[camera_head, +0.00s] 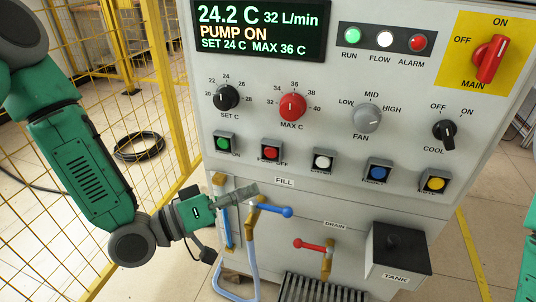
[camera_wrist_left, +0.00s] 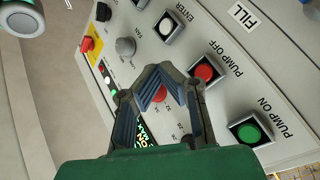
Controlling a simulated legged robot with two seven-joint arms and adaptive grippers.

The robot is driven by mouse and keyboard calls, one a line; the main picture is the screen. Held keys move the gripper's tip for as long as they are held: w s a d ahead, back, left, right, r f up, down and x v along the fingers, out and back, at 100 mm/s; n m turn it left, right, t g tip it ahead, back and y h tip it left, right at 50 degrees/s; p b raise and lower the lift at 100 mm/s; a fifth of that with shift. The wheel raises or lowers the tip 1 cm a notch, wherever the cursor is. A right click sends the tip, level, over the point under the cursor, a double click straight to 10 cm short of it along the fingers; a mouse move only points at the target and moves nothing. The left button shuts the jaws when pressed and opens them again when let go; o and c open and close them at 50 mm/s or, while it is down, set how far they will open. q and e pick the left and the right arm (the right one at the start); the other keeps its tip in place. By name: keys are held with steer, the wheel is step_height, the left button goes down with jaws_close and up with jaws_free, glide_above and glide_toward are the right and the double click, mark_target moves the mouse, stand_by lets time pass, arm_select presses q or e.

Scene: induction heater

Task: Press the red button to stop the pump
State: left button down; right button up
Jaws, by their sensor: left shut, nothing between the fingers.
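The red PUMP OFF button (camera_head: 270,153) is in the row of square buttons on the panel's lower left. In the left wrist view the red button (camera_wrist_left: 203,72) is just right of my fingertips. My left gripper (camera_head: 254,189) is shut and empty, below the red button and in front of the FILL area. In the left wrist view its fingertips (camera_wrist_left: 165,72) meet beside the button; I see no contact. The display (camera_head: 260,28) reads PUMP ON. My right gripper is out of view.
The green PUMP ON button (camera_head: 222,143) is left of the red one, and the white ENTER button (camera_head: 322,162) is right of it. A blue-handled valve (camera_head: 268,208) is close by my left gripper. A yellow fence (camera_head: 165,130) stands at the left.

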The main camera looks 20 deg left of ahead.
mark_target(271, 151)
arm_select(q)
steer(key=w+b, duration=0.1)
steer(key=w, duration=0.7)
steer(key=shift+w+d, duration=0.4)
steer(key=shift+d, duration=0.05)
steer(key=shift+a, duration=0.2)
steer(key=shift+d, duration=0.1)
steer(key=shift+w, duration=0.15)
stand_by(0.7)
steer(key=shift+w, duration=0.25)
